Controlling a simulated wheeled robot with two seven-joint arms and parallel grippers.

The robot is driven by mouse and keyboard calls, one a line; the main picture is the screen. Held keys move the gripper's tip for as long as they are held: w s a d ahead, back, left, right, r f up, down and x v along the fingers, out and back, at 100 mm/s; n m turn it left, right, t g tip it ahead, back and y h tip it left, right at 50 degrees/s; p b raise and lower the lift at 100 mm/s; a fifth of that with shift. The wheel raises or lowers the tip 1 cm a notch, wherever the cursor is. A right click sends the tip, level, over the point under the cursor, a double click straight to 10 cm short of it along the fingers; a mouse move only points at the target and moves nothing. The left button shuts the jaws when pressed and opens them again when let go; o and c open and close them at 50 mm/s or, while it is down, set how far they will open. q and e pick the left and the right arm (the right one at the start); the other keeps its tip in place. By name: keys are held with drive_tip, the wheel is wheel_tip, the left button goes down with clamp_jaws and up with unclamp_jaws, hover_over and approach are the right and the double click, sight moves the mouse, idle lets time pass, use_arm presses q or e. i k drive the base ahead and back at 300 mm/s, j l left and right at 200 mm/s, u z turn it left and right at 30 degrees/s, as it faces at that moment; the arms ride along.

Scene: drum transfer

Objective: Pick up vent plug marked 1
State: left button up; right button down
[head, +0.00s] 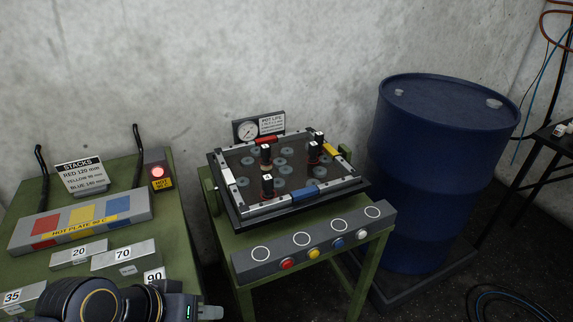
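My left gripper (210,312) is at the bottom edge, low and left of the stand, apart from the plugs. Its fingers are barely visible. My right gripper is out of view.
A gauge (247,131) stands behind the unit. A sloped panel (318,250) with coloured buttons fronts the stand. Left, a green bench holds a hot plate (141,206), numbered blocks (123,254) and a red lamp (157,172). A blue drum (430,170) stands right.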

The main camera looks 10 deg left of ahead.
sight(265, 149)
drive_tip(key=i+l+u, duration=0.3)
drive_tip(key=l, duration=0.3)
drive_tip(key=i+l+u, duration=0.15)
drive_tip(key=i+l, duration=0.15)
drive_tip(key=i+l+u, duration=0.15)
drive_tip(key=l, duration=0.25)
